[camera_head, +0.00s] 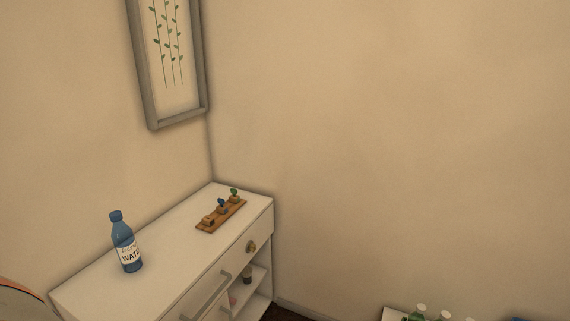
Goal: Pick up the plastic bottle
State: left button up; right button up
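The plastic bottle (126,243) is blue with a white label reading WATER and a blue cap. It stands upright on the white top of a low cabinet (165,262), toward the left of the view. Nothing touches it. Neither of my grippers shows in the head view.
A wooden board with small knobbed pieces (221,214) lies on the cabinet top behind the bottle, to the right. The cabinet has a drawer and open shelves with small items. A framed picture (154,110) hangs above. Several bottles (421,311) show at the lower right.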

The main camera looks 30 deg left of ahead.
aim_at(123, 238)
jog(key=u, duration=2)
